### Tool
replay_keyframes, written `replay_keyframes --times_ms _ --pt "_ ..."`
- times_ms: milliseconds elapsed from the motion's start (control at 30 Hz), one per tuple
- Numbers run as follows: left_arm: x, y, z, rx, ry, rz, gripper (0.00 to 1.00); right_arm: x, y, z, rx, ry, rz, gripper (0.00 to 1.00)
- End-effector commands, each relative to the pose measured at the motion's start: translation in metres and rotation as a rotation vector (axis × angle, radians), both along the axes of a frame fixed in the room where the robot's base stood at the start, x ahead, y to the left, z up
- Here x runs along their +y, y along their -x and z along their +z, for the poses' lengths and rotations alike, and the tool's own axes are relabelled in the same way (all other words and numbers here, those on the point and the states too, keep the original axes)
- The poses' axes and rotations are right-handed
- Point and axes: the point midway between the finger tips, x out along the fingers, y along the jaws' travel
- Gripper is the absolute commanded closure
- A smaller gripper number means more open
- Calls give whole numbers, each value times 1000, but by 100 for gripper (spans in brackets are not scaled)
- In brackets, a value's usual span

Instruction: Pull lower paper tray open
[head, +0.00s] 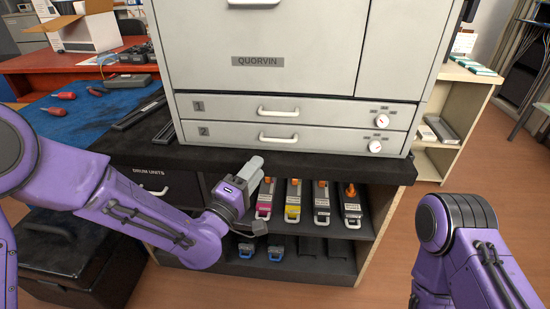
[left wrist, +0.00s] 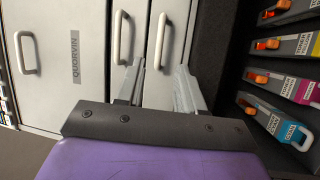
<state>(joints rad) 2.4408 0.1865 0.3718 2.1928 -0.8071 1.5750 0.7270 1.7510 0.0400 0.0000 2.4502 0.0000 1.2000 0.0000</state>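The grey QUORVIN printer has two flat paper trays at its base. The lower tray (head: 235,134), marked 2, looks shut, flush with upper tray 1 (head: 240,107). Its white bar handle (head: 278,138) also shows in the left wrist view (left wrist: 163,40). My left gripper (head: 256,165) is below and a little left of that handle. In the left wrist view its two grey fingers (left wrist: 160,88) are apart and empty, with the lower handle beyond the gap between them. No contact with the handle shows. My right arm is at the lower right; its gripper is out of view.
A shelf (head: 345,228) under the counter holds several toner cartridges (head: 293,200), close beneath my left gripper. The dark counter edge (head: 370,170) juts out below the trays. A drum units drawer (head: 150,183) is at left. Floor on the right is clear.

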Motion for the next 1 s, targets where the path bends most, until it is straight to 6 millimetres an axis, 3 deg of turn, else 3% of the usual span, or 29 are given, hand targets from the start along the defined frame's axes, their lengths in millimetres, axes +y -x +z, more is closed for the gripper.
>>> replay_keyframes --times_ms 167,400,600,933,967,1000 --pt "-5 -11 4 21 51 -6 62 0 0 2 0 0 0 57" --pt "-28 -59 11 21 45 -4 62 0 0 1 1 -1 0 57" --pt "-42 -86 16 24 45 -3 62 0 0 1 1 -1 0 57" --pt "-45 -93 17 26 45 -3 62 0 0 0 1 -1 0 57" --pt "-45 -93 17 26 45 -3 69 0 0 0 1 -1 0 57" --pt "-45 -93 17 26 45 -3 82 0 0 0 1 -1 0 57"
